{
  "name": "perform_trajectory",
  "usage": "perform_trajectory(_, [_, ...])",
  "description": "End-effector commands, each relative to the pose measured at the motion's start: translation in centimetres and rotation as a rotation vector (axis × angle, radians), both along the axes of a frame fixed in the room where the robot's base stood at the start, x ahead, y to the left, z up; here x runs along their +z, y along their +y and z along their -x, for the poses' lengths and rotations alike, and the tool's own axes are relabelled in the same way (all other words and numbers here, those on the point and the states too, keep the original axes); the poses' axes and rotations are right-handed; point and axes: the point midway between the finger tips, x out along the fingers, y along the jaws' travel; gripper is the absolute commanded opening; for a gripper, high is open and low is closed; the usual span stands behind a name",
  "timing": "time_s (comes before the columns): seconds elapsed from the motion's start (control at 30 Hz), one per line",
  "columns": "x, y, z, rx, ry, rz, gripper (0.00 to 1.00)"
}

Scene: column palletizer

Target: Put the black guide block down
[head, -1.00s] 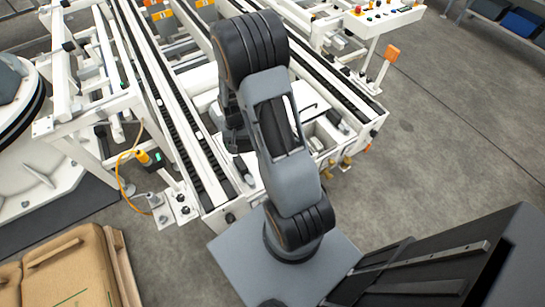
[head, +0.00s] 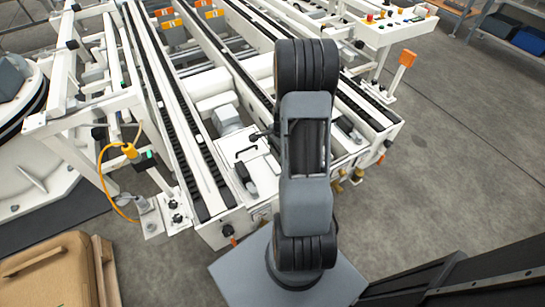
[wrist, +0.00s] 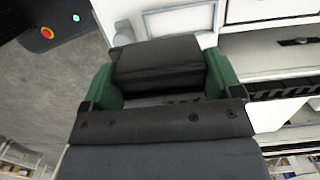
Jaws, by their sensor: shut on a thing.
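The black guide block (wrist: 160,68) is in the wrist view, dark and boxy. It sits between the two green fingers of my gripper (wrist: 158,82), which is shut on it. A white machine surface shows beyond and beside the block; I cannot tell whether the block touches it. In the head view my arm hides the gripper and the block.
The white conveyor frame (head: 205,190) with dark chain tracks fills the middle of the head view. A control panel (head: 385,22) with buttons stands at the upper right.

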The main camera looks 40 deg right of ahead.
Motion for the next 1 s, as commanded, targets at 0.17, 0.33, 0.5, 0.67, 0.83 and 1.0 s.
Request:
perform_trajectory(0.17, [-3.0, -0.2, -2.0, 0.001, 0.005, -0.004, 0.59])
perform_trajectory(0.33, [-3.9, -0.4, -3.0, 0.001, 0.002, -0.001, 0.59])
perform_trajectory(0.5, [-4.4, -0.4, -3.4, 0.001, 0.003, -0.002, 0.59])
perform_trajectory(0.67, [-6.1, -0.4, -4.0, 0.002, 0.004, -0.004, 0.59])
perform_trajectory(0.83, [-8.1, -0.5, -4.0, 0.001, 0.003, -0.001, 0.59])
perform_trajectory(1.0, [-8.1, -0.5, -4.0, 0.001, 0.001, 0.0, 0.59])
